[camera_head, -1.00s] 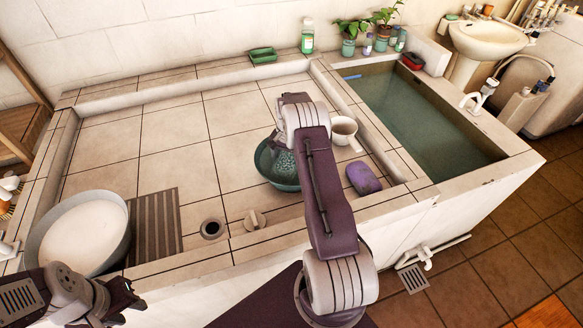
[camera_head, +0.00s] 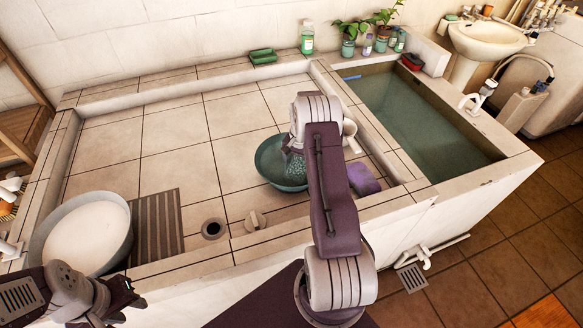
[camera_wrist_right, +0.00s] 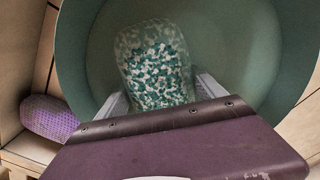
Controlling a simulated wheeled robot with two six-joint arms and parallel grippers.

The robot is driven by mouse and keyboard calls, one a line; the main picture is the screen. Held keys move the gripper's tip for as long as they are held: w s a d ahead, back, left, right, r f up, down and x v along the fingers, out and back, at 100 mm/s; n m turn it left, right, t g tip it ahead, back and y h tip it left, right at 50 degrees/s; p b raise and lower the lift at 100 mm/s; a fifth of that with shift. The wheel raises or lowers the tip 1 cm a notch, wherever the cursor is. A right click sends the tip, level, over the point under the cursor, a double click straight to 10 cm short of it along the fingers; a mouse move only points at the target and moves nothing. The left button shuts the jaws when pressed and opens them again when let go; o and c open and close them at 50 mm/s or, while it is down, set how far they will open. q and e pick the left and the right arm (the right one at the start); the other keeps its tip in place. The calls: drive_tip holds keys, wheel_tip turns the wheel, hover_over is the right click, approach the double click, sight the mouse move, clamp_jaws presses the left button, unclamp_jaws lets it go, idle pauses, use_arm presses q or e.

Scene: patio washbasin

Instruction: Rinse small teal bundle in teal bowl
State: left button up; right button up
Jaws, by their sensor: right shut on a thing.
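The teal bowl (camera_head: 268,165) stands on the tiled counter, partly behind my right arm. The small teal bundle (camera_head: 294,166), speckled teal and white, is inside the bowl in the head view. In the right wrist view the bundle (camera_wrist_right: 155,75) sits between the fingers of my right gripper (camera_wrist_right: 160,95), which is shut on it. Its far end looks paler, as if under water in the bowl (camera_wrist_right: 265,60). The right fingertips are hidden by the arm in the head view. My left gripper (camera_head: 132,294) is open and empty at the lower left, in front of the counter.
A large basin (camera_head: 124,240) of whitish liquid stands at left, beside a grooved strip (camera_head: 157,225). A water-filled trough (camera_head: 425,125) is at right. The counter's back left is bare.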

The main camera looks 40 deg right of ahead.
sight(291, 162)
drive_tip(key=shift+w+a+b, duration=0.15)
drive_tip(key=shift+w+a, duration=0.4)
drive_tip(key=shift+w, duration=0.3)
drive_tip(key=shift+w+a+b, duration=0.15)
drive_tip(key=shift+w+a, duration=0.4)
drive_tip(key=shift+w, duration=0.35)
drive_tip(key=shift+w+a+b, duration=0.15)
drive_tip(key=shift+w+a, duration=0.4)
drive_tip(key=shift+w, duration=0.3)
drive_tip(key=shift+s+d+r+p, duration=0.1)
drive_tip(key=shift+s+d+p, duration=0.15)
drive_tip(key=shift+s+d, duration=0.3)
drive_tip(key=shift+s+d+f+p, duration=0.1)
drive_tip(key=shift+s+d+p, duration=0.2)
drive_tip(key=shift+s, duration=0.5)
drive_tip(key=shift+s+d+r+p, duration=0.1)
drive_tip(key=shift+s+d+p, duration=0.1)
drive_tip(key=shift+s+d, duration=0.6)
drive_tip(key=shift+s, duration=0.45)
drive_tip(key=shift+w, duration=0.1)
drive_tip(key=shift+w+a, duration=0.95)
drive_tip(key=shift+w, duration=0.25)
wheel_tip(291, 162, up, 12)
drive_tip(key=p, duration=0.9)
drive_tip(key=shift+r, duration=0.15)
